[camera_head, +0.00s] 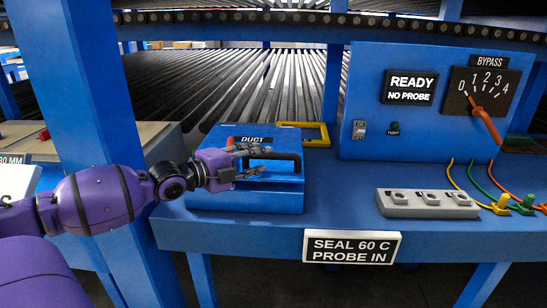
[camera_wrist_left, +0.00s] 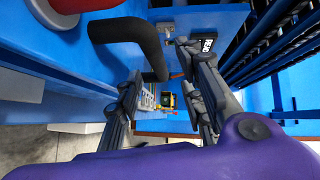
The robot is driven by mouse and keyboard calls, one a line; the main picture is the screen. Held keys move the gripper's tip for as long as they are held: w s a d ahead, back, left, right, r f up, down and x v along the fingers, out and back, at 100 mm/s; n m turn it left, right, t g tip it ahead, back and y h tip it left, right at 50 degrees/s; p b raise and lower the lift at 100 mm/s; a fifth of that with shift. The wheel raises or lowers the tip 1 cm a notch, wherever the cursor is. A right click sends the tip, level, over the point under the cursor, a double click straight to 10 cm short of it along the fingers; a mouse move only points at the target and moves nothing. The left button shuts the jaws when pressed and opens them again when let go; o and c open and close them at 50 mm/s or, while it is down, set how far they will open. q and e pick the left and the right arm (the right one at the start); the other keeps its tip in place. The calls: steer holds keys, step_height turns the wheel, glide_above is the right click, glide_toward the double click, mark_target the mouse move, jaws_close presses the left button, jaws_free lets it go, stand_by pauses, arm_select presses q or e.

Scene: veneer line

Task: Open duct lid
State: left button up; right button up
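The blue duct box (camera_head: 245,200), labelled DUCT, stands on the left part of the bench, and its lid (camera_head: 215,137) looks closed. A black bar handle (camera_head: 298,160) is on the lid; it also shows large in the left wrist view (camera_wrist_left: 125,32). My left gripper (camera_head: 264,160) is at the handle with its fingers spread. In the left wrist view the fingers (camera_wrist_left: 160,65) are apart, and the handle's bent end appears between them. I cannot tell whether they touch it. My right gripper is in neither view.
A yellow frame (camera_head: 318,128) lies behind the duct. A blue panel (camera_head: 365,75) reading READY NO PROBE stands right, with a dial (camera_head: 484,92). A grey socket strip (camera_head: 428,204) and coloured cables are at the right front. A blue post (camera_head: 80,80) rises beside my left arm.

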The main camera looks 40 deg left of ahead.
mark_target(268, 157)
arm_select(q)
steer(key=x, duration=0.4)
steer(key=shift+f, duration=0.15)
steer(key=shift+x, duration=0.95)
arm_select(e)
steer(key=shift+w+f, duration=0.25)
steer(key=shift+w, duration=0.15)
arm_select(q)
jaws_close()
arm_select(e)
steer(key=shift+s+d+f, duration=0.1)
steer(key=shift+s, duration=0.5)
